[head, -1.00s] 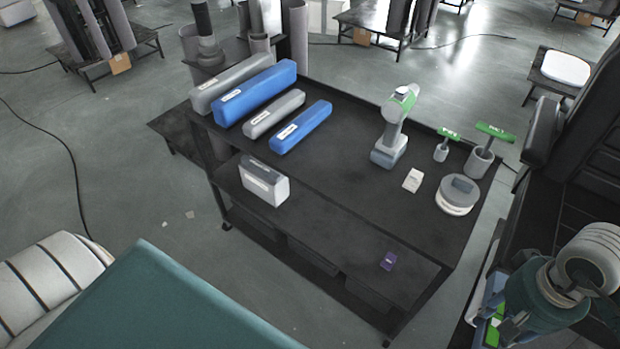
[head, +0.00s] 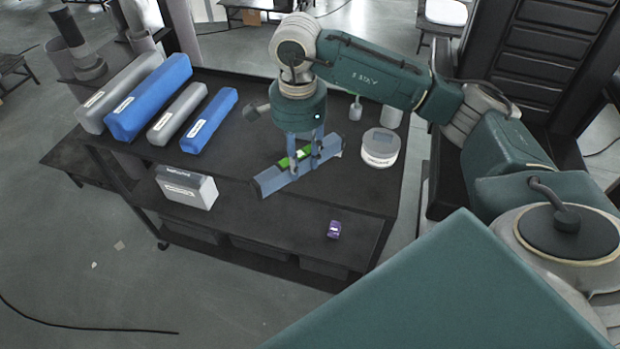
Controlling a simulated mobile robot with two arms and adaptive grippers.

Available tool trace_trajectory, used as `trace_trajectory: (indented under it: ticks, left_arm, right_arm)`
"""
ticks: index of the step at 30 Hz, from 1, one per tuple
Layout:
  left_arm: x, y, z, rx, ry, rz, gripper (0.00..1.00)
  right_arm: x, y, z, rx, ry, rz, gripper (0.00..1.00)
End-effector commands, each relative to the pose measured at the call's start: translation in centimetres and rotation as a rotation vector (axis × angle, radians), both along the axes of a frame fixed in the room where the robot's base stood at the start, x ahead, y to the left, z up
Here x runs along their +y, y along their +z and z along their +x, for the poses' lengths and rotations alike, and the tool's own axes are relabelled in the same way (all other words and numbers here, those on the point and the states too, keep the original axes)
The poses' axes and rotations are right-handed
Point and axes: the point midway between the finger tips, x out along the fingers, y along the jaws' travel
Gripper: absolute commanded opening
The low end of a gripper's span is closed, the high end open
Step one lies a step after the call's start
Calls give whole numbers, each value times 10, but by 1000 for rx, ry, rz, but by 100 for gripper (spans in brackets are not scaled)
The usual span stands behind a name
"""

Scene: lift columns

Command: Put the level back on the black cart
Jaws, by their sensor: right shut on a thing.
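The level (head: 271,183) is a blue-grey bar with a green middle part. My right gripper (head: 306,166) comes down from above and is shut on the level near its middle. The black cart (head: 228,160) stands in the centre with a dark top and a lower shelf. The level is over the front part of the cart top, slanting up to the right in the picture. I cannot tell whether it touches the top. My left gripper is out of view.
Blue and grey long cases (head: 148,97) lie on the cart's left side. A round grey-white tub (head: 380,148) stands right of the gripper. A grey-white box (head: 187,187) and a small purple item (head: 334,229) are on the lower shelf. The drill is mostly hidden behind my gripper.

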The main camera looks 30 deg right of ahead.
Motion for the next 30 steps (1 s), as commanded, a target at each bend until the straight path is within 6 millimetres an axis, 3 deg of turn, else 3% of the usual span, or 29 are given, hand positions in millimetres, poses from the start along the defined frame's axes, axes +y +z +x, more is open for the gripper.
trace_trajectory:
  ticks: [3, 9, 13, 18, 23, 30]
  left_arm:
    - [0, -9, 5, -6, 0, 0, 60]
    - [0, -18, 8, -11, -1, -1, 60]
    - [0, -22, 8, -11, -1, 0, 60]
    - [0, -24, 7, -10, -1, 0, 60]
    - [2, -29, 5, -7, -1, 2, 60]
    - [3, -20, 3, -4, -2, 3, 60]
  right_arm:
    - [-17, 20, 14, -7, -366, 1, 1]
    - [-39, 52, 28, -4, -916, 2, 1]
    - [-48, 67, 32, -2, -1164, 1, 1]
    - [-53, 75, 33, 0, -1325, -1, 1]
    - [-53, 53, 32, 6, -1352, -5, 1]
    - [-54, -7, 31, 5, -1352, -8, 1]
